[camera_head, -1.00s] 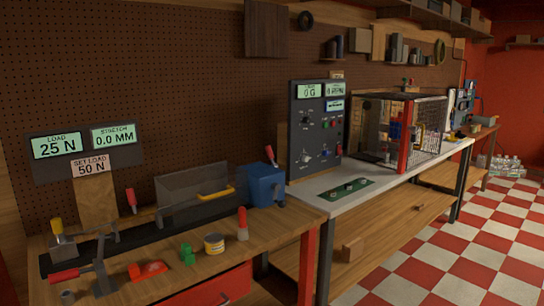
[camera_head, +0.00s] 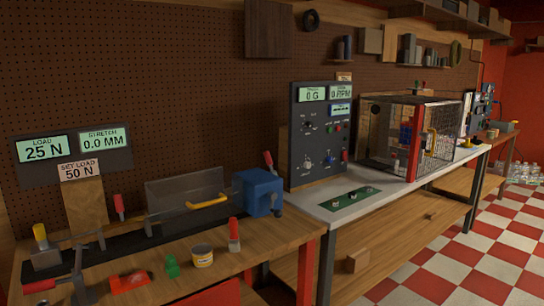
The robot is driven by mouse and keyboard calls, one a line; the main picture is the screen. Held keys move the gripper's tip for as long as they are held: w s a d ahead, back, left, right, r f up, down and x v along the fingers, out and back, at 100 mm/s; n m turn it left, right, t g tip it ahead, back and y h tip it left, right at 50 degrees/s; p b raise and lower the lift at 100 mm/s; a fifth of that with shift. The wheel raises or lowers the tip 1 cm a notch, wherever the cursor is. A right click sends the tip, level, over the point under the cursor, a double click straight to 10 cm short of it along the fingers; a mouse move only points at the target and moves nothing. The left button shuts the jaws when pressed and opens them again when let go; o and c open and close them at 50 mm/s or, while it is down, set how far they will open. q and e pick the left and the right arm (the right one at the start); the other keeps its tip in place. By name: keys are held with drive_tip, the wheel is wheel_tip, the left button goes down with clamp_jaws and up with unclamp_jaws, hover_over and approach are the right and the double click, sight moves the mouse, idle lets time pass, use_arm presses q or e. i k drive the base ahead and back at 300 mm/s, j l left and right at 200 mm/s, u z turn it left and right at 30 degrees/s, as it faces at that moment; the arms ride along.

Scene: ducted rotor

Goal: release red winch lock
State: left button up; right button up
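Several red parts show on the near bench, and I cannot tell for sure which is the winch lock. A red-handled lever (camera_head: 40,286) lies by a grey metal piece at the front left. A red block (camera_head: 130,282) is to its right. An upright red handle (camera_head: 118,203) stands behind the black rail. A red-tipped lever (camera_head: 268,159) rises behind the blue box (camera_head: 260,192). A red-topped upright piece (camera_head: 234,232) stands near the front edge. Neither gripper is in view.
A clear guard with a yellow handle (camera_head: 208,201) stands over the rail. A green piece (camera_head: 172,266) and a tin (camera_head: 203,256) sit in front. Displays read load 25 N, stretch 0.0 mm and set load 50 N. A mesh cage (camera_head: 440,135) stands on the right bench.

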sight(267, 156)
drive_tip(key=i+l+u, duration=0.1)
drive_tip(key=i+l, duration=0.15)
drive_tip(key=l, duration=0.15)
drive_tip(key=i+l, duration=0.25)
drive_tip(key=l, duration=0.2)
drive_tip(key=i+l+u, duration=0.15)
drive_tip(key=l, duration=0.3)
drive_tip(key=i+l, duration=0.3)
drive_tip(key=l, duration=0.15)
drive_tip(key=i+l+u, duration=0.15)
drive_tip(key=l, duration=0.3)
drive_tip(key=i+l, duration=0.25)
drive_tip(key=l, duration=0.25)
drive_tip(key=i+l+u, duration=0.15)
drive_tip(key=l, duration=0.35)
drive_tip(key=i+l, duration=0.2)
drive_tip(key=l, duration=0.3)
drive_tip(key=j+u, duration=0.05)
